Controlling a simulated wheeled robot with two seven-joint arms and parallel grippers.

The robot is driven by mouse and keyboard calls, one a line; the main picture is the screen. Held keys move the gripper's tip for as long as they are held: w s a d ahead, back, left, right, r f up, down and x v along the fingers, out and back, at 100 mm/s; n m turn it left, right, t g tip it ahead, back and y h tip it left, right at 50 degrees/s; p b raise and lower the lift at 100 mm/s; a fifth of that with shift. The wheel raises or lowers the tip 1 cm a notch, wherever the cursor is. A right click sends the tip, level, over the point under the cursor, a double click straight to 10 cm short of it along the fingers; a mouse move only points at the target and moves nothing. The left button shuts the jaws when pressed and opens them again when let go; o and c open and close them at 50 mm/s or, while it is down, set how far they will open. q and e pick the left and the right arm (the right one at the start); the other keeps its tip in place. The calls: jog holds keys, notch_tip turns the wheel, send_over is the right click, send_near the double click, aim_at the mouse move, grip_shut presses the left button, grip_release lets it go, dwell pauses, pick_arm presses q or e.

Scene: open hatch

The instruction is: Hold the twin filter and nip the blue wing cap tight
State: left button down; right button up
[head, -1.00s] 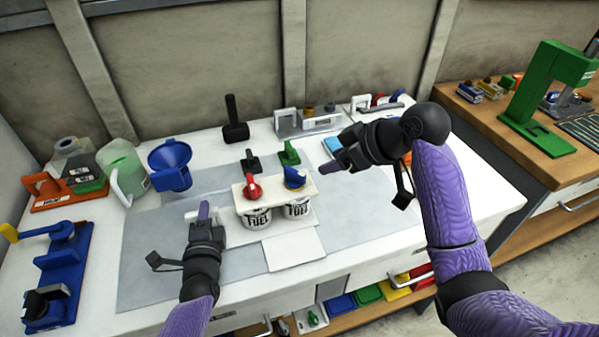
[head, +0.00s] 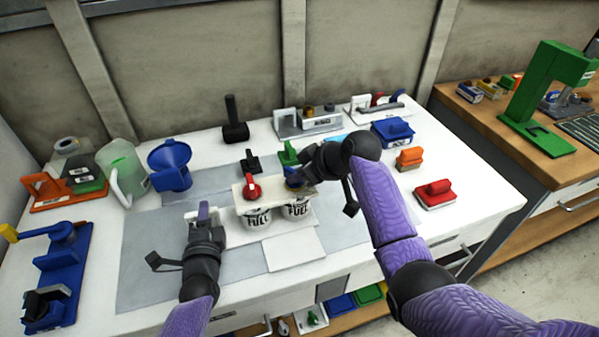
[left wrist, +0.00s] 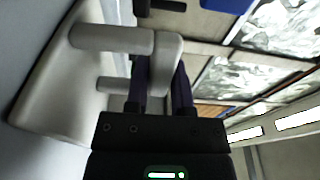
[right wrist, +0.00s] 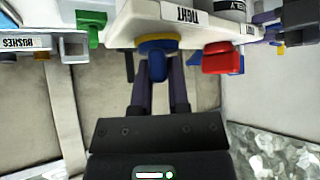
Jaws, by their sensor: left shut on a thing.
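The twin filter has a white top plate (head: 275,187) over two white pots (head: 257,218) marked FUEL. A red wing cap (head: 251,187) sits on its left side. The blue wing cap (head: 293,180) on the right is partly hidden by my right gripper (head: 297,182). In the right wrist view the blue wing (right wrist: 158,66) lies between my right fingertips (right wrist: 158,70), which stand apart on either side; contact cannot be told. My left gripper (head: 204,210) is shut on the filter's white side handle, whose bar (left wrist: 168,62) shows between its fingers in the left wrist view.
A TIGHT label (right wrist: 180,15) shows on the plate's edge. Behind stand a black handled block (head: 250,162) and a green one (head: 288,153). A red handled block (head: 435,193) is right. The front mat is mostly clear.

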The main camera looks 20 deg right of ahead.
grip_shut()
jog(key=shift+m, duration=0.3)
jog(key=m+h, duration=0.1)
jog(key=m+t+h, duration=0.1)
jog(key=m, duration=0.1)
jog(key=shift+s+a+h, duration=0.15)
jog(key=shift+a+h, duration=0.05)
jog(key=shift+h, duration=0.2)
jog(key=shift+a+m+t+h, duration=0.2)
jog(key=shift+m+t+h, duration=0.2)
jog(key=shift+m+h, duration=1.1)
jog(key=shift+m, duration=0.5)
jog(key=o, duration=0.7)
grip_release()
jog(key=shift+c, duration=0.2)
